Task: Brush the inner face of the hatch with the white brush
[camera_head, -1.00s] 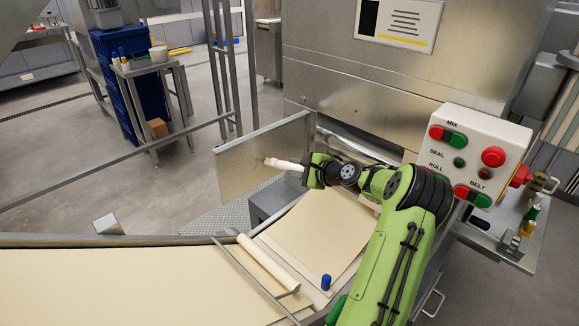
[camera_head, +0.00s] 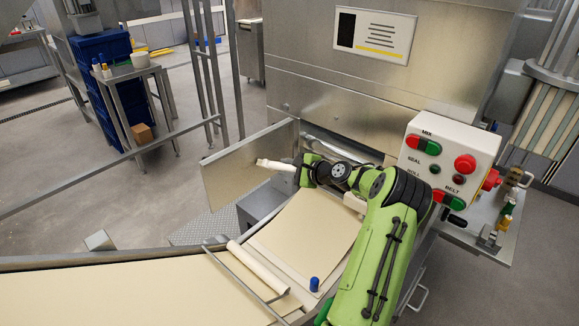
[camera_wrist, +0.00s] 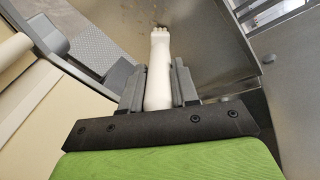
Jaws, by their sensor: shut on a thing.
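The hatch (camera_head: 225,178) is a grey metal door standing open at the machine's lower left; its inner face also shows in the wrist view (camera_wrist: 220,45). Small brown specks lie on that face near the brush tip. The white brush (camera_head: 274,165) points left across the hatch face in the head view. In the wrist view the brush (camera_wrist: 158,70) sticks straight out between the fingers, bristle end away from me. My gripper (camera_head: 299,172) is shut on the brush handle; its dark fingers (camera_wrist: 158,90) flank it. I cannot tell whether the bristles touch the hatch.
A control box (camera_head: 449,160) with red and green buttons stands right of my arm. Below the hatch lie a pale dough sheet (camera_head: 305,232), a roller (camera_head: 258,267) and a blue-capped object (camera_head: 314,284). A small table (camera_head: 133,72) stands at the back left.

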